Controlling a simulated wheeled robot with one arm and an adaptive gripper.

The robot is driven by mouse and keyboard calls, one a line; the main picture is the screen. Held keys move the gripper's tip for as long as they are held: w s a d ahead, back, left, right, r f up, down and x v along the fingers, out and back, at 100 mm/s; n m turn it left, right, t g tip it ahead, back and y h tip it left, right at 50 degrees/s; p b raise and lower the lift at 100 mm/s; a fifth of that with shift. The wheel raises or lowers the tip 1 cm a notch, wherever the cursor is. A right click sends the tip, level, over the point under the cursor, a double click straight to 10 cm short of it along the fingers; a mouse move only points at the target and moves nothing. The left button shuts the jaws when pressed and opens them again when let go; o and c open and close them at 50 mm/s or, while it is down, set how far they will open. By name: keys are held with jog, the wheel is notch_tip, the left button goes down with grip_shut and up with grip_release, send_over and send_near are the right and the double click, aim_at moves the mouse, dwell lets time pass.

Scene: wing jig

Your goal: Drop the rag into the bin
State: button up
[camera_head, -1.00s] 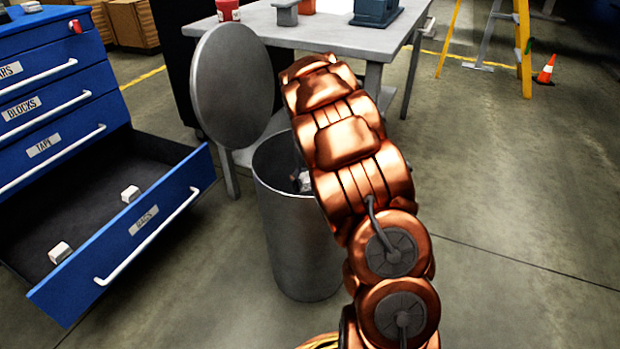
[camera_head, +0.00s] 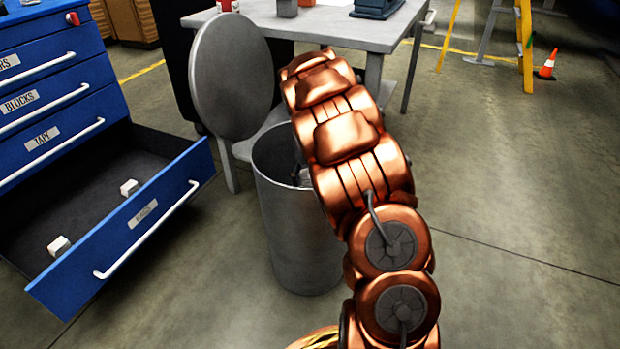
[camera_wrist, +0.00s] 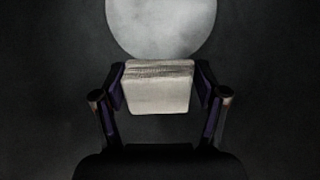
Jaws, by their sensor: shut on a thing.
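In the wrist view my gripper (camera_wrist: 159,88) is shut on the rag (camera_wrist: 160,90), a pale folded cloth block between the two dark fingers. Below the rag is a dark surround with a light grey round patch (camera_wrist: 160,28) at the top. In the head view the gripper is mostly hidden by the arm, at the bin's mouth.
A blue drawer cabinet (camera_head: 50,100) stands at the left with its bottom drawer (camera_head: 130,225) open and two small white blocks inside. A grey table (camera_head: 330,28) stands behind the bin. A yellow ladder (camera_head: 524,45) and orange cone (camera_head: 546,67) are at the back right. The right floor is clear.

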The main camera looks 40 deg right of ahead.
jog(key=o, duration=1.3)
jog(key=shift+c, duration=0.2)
jog(key=shift+r, duration=0.1)
notch_tip(320, 180, up, 12)
jog(key=s+a+r+p, duration=0.5)
jog(key=s+r+p, duration=0.1)
jog(key=r+p, duration=0.25)
jog(key=s+a+r+p, duration=0.5)
jog(key=r+p, duration=0.2)
jog(key=r, duration=0.2)
jog(key=s+a+r+p, duration=0.4)
jog(key=s+r+p, duration=0.25)
jog(key=r, duration=0.25)
jog(key=s+a+r+n+g+p, duration=0.1)
jog(key=s+a+r+p, duration=0.3)
jog(key=s+r+p, duration=0.3)
jog(key=s+a+r+n+p, duration=0.1)
jog(key=s+a+r+p, duration=0.4)
jog(key=s+r+p, duration=0.3)
jog(key=s+p, duration=0.4)
jog(key=p, duration=0.1)
jog(key=shift+s+a+r+n+g, duration=0.15)
jog(key=shift+s+a+n+g, duration=0.15)
jog(key=shift+n+g, duration=0.1)
